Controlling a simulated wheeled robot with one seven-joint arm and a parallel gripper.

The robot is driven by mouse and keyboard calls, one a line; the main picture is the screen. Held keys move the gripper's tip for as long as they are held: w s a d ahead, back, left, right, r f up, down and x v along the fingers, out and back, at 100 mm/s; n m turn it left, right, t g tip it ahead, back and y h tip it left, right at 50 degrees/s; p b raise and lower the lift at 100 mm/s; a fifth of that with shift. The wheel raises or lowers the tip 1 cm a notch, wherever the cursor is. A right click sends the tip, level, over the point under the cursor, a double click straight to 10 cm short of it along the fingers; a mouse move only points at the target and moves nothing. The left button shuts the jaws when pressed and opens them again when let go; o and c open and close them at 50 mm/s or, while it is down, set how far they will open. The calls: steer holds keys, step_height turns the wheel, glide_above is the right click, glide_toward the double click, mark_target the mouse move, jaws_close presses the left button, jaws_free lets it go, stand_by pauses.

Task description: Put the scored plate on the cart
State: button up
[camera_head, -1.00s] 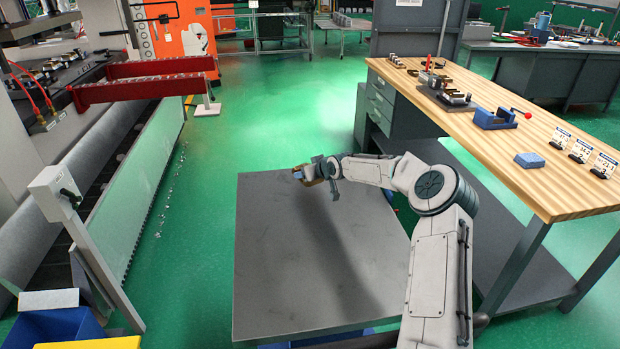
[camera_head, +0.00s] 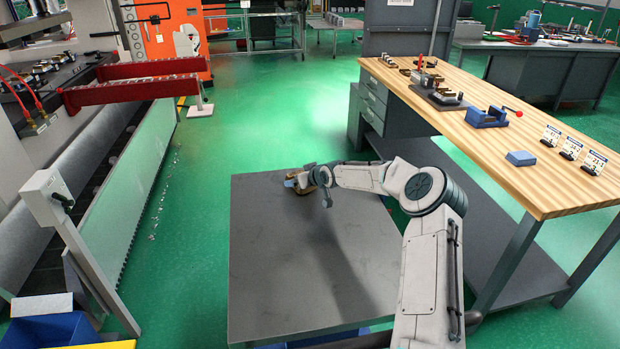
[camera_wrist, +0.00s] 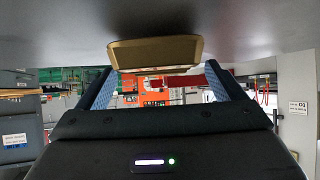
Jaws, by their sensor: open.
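The cart (camera_head: 265,270) has a flat dark grey top in front of me. A gold-coloured, shallow piece with a rounded rim, which looks like the scored plate (camera_wrist: 155,52), is at the cart top's far edge. In the wrist view, which is upside down, it lies against the grey top, between and beyond my fingers. In the head view it is small and partly hidden by my gripper (camera_head: 303,180). My gripper is open, low over the cart's far edge, with a finger on each side of the wrist view. I cannot make out any score lines.
A wooden workbench (camera_head: 470,130) stands to the right, with a blue vise (camera_head: 487,117), a blue block (camera_head: 520,158) and number cards. A machine with red bars (camera_head: 135,90) stands to the left. A blue bin (camera_head: 50,330) is at lower left. Most of the cart top is bare.

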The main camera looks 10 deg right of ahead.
steer(key=v, duration=1.2)
steer(key=s+a+r+m+g+h, duration=0.1)
steer(key=s+r+g, duration=0.1)
steer(key=s, duration=1.3)
steer(key=s+a+r+m+g+h, duration=0.1)
steer(key=s+r+m+g, duration=0.1)
steer(key=s, duration=1.3)
steer(key=s+a+r+m+g+h, duration=0.1)
steer(key=s+a+r+g+h, duration=0.1)
steer(key=s, duration=1.3)
step_height(320, 180, up, 2)
steer(key=shift+s+r+m+g+b, duration=0.15)
steer(key=shift+s+m+g+b, duration=0.25)
steer(key=shift+g, duration=0.3)
